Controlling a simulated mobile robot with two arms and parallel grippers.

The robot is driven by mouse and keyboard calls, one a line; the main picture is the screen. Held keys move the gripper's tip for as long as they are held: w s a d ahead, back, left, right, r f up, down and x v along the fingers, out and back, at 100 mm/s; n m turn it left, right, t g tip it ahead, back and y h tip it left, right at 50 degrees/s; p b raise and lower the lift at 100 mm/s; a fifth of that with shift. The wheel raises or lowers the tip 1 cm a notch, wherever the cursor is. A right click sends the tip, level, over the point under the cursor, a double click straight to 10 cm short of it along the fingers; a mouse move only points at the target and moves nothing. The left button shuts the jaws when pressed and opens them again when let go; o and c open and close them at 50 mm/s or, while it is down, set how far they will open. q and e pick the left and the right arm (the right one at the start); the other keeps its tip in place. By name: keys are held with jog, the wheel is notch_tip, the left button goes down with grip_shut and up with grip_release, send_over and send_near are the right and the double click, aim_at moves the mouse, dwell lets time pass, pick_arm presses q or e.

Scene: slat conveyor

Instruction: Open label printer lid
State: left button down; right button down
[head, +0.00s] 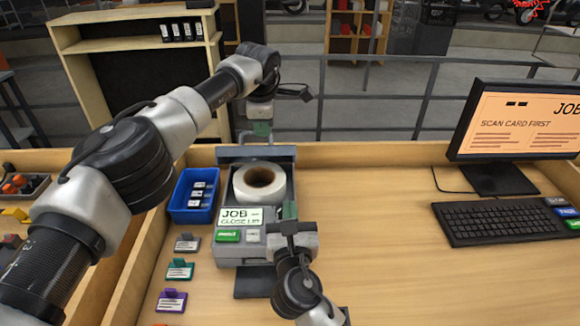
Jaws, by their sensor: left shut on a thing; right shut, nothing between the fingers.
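The label printer (226,252) stands on the wooden desk with its lid (229,153) raised at the back, seen nearly edge-on. A white label roll (242,190) shows in the open bay. The printer's small screen (240,217) reads "JOB" and a line like "CLOSE LID". My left gripper (259,130) is above the lid's top edge and is shut on a part of the lid; the exact grip is small and partly hidden. My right gripper (290,211) is shut and empty at the printer's front right, beside the screen, covering part of that corner.
A blue bin (180,211) with small labelled items stands left of the printer. Several coloured card holders (180,269) lie in front of it. A monitor (530,125) and keyboard (500,222) are at the right. The desk between printer and keyboard is clear.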

aim_at(291, 153)
pick_arm(q)
jog(key=shift+a+f, duration=0.15)
jog(key=shift+f, duration=0.25)
pick_arm(e)
jog(key=w+r, duration=0.2)
jog(key=w, duration=0.9)
jog(key=shift+w+d+r+h, duration=0.2)
jog(key=shift+h, duration=0.1)
jog(key=shift+w+r, duration=0.6)
jog(key=shift+r, duration=0.2)
pick_arm(q)
jog(key=shift+d, duration=0.2)
pick_arm(e)
jog(key=shift+d, duration=0.15)
pick_arm(q)
jog(key=c, duration=1.2)
grip_release()
jog(key=shift+w, duration=0.1)
pick_arm(e)
jog(key=shift+w, duration=0.2)
jog(key=shift+f, duration=0.15)
